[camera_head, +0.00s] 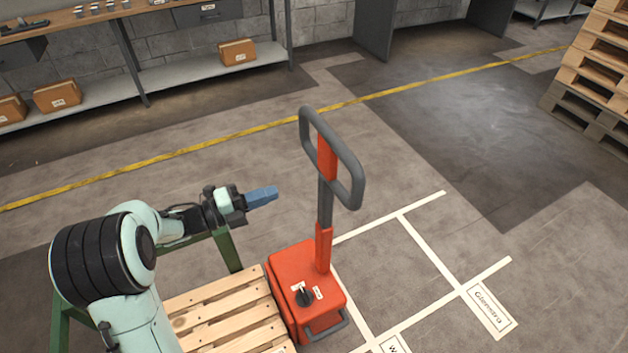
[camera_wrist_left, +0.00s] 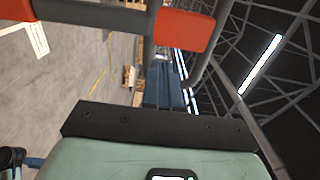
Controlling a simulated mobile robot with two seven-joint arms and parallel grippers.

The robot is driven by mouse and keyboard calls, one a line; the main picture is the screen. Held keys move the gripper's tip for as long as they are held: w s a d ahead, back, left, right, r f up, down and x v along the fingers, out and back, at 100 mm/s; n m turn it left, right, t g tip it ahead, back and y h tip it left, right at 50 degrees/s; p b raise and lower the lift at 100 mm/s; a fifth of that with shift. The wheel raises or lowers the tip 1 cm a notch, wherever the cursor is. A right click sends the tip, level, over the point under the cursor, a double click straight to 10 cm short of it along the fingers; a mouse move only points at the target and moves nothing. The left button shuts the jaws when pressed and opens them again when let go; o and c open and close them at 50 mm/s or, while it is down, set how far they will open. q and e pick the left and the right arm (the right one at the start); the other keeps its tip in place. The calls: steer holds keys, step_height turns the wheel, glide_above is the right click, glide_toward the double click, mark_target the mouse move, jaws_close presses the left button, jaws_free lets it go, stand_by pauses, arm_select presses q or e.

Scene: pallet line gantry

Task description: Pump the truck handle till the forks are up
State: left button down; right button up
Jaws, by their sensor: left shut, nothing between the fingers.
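The red pallet truck (camera_head: 306,290) stands low in the middle of the head view. Its handle (camera_head: 326,160), a grey loop with an orange bar on a shaft, stands upright with a slight tilt. The handle also crosses the top of the left wrist view (camera_wrist_left: 186,29). My left gripper (camera_head: 262,196) is shut and empty, left of the handle and apart from it, its blue fingers pointing at it. The forks are hidden by the wooden pallet (camera_head: 225,315). A dark part with a blue tip, seemingly my right gripper (camera_wrist_left: 35,162), is too small to read.
A green frame (camera_head: 226,250) stands beside the pallet, behind my left arm. Shelving with cartons (camera_head: 237,52) lines the back wall, and stacked pallets (camera_head: 595,75) stand at the right. White-marked floor right of the truck is clear.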

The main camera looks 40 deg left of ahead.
mark_target(325, 174)
arm_select(q)
steer(key=x, duration=1.2)
arm_select(e)
steer(key=shift+w+d+f, duration=0.1)
steer(key=shift+w+f, duration=0.05)
steer(key=shift+w, duration=0.05)
arm_select(q)
steer(key=shift+w, duration=0.1)
